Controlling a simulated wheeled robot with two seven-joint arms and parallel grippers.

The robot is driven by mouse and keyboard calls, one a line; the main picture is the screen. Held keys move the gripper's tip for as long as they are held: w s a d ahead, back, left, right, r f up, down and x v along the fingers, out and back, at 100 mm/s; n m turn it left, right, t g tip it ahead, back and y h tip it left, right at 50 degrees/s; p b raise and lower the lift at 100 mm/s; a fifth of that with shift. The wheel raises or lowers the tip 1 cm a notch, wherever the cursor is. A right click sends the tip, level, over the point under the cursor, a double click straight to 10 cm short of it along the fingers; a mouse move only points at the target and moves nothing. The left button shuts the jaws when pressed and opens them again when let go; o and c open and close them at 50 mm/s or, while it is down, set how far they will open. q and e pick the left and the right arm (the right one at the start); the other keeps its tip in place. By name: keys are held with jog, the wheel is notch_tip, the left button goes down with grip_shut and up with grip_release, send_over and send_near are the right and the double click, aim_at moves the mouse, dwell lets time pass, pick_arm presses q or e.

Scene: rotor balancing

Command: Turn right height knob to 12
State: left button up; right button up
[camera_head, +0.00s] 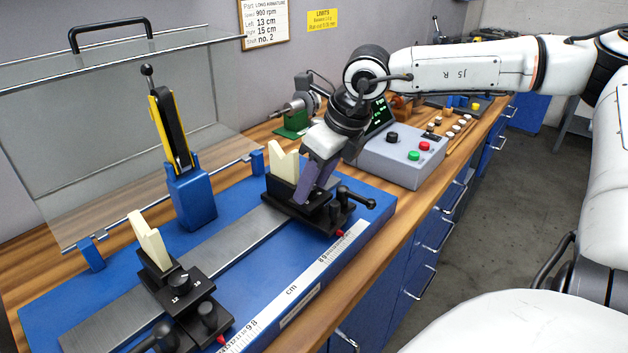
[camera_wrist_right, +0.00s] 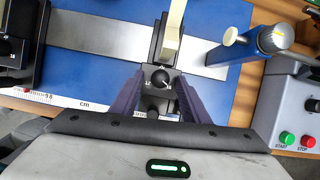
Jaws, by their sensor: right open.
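The right support (camera_head: 298,212) is a black block with a cream V-shaped top (camera_head: 285,164), standing on the steel rail of the blue base. Its round black height knob (camera_wrist_right: 161,77) shows in the right wrist view with a white pointer mark; a label beside it on the left looks like 12. My right gripper (camera_wrist_right: 160,82) is open, its two purple fingers on either side of the knob with gaps visible. In the head view the right gripper (camera_head: 308,188) reaches down over the right support and hides the knob. My left gripper is in neither view.
The left support (camera_head: 180,283) has its own knob and cream V. A blue-yellow post (camera_head: 188,190) and clear guard (camera_head: 70,140) stand behind the rail. A clamp lever (camera_head: 357,196) juts beside the right support. A grey control box (camera_head: 402,160) stands to the right.

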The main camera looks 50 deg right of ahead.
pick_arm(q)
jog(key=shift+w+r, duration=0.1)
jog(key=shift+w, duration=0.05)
pick_arm(e)
grip_shut()
jog(key=c, duration=1.1)
grip_release()
jog(key=shift+f+b, duration=0.1)
jog(key=shift+b, duration=0.35)
jog(key=shift+o, duration=0.2)
jog(key=m+b, duration=0.1)
jog(key=b, duration=0.2)
jog(key=m+h+b, duration=0.1)
jog(key=b, duration=0.2)
jog(key=shift+w+a+f+m, duration=0.1)
jog(key=shift+f+m, duration=0.1)
jog(key=shift+m, duration=0.2)
jog(key=shift+m+b, duration=0.3)
jog(key=shift+b, duration=0.3)
jog(key=shift+a+r+m+h+b, duration=0.1)
jog(key=shift+r+m+h+b, duration=0.15)
jog(key=shift+m+b, duration=0.3)
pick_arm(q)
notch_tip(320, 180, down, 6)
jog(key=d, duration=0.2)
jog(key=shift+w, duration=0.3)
pick_arm(e)
jog(key=shift+r, duration=0.1)
